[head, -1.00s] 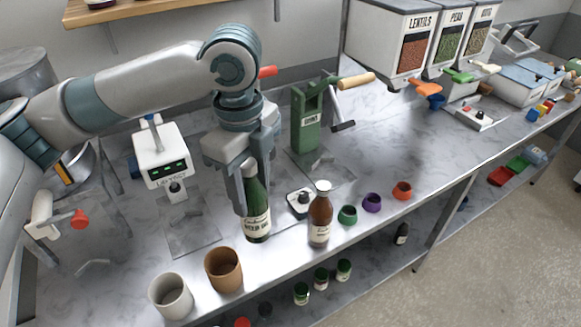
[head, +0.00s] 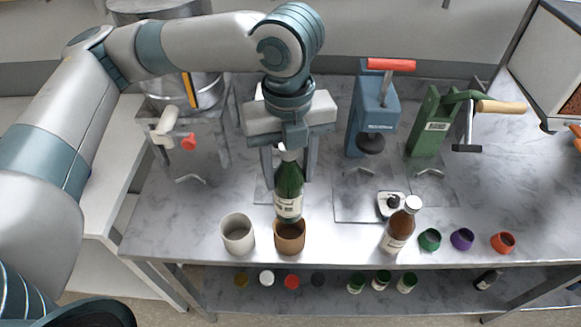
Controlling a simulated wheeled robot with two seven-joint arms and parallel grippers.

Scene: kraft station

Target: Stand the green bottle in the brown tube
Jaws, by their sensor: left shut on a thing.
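The green bottle (head: 289,188) is upright, with a cream label and its neck up in my left gripper (head: 288,170). That gripper points down and is shut on the bottle. The brown tube (head: 289,242) stands upright on the counter near its front edge. The bottle's lower end overlaps the tube's open top in the head view. I cannot tell whether it is inside the rim or just above it. My right gripper is not in view.
A pale grey cup (head: 238,236) stands close to the left of the tube. A brown bottle (head: 398,228) and small green (head: 429,240), purple (head: 461,239) and red (head: 502,243) cups are to the right. A blue press (head: 375,115) and green crank device (head: 432,125) stand behind.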

